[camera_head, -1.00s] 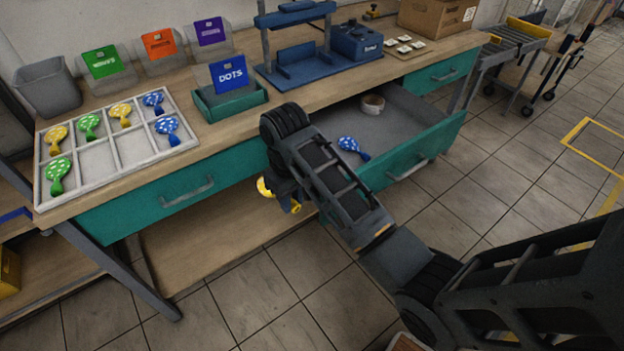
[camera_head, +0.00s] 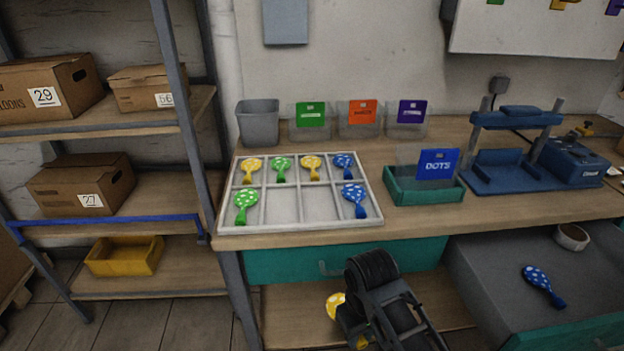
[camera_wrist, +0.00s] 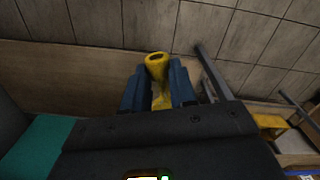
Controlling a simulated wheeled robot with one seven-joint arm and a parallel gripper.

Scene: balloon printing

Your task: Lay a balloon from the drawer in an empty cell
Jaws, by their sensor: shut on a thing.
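My gripper (camera_wrist: 158,84) is shut on a yellow balloon (camera_wrist: 156,66), whose ringed end sticks out between the blue fingers in the wrist view. In the head view the balloon (camera_head: 335,305) shows white dots and is partly hidden by my arm, below the table's front edge. The white tray (camera_head: 300,227) lies on the table at centre. Its back row holds yellow, green, yellow and blue dotted balloons. Its front row has a green one (camera_head: 245,204) at left and a blue one (camera_head: 354,199) at right; the two middle cells (camera_head: 283,205) are empty. A blue dotted balloon (camera_head: 541,283) lies in the open drawer (camera_head: 490,285).
A teal holder (camera_head: 423,195) with a DOTS card stands right of the tray, and a blue press (camera_head: 515,170) beyond it. A grey bin (camera_head: 258,123) and card stands are behind the tray. Shelves with boxes stand at left. The table edge (camera_head: 310,240) lies between gripper and tray.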

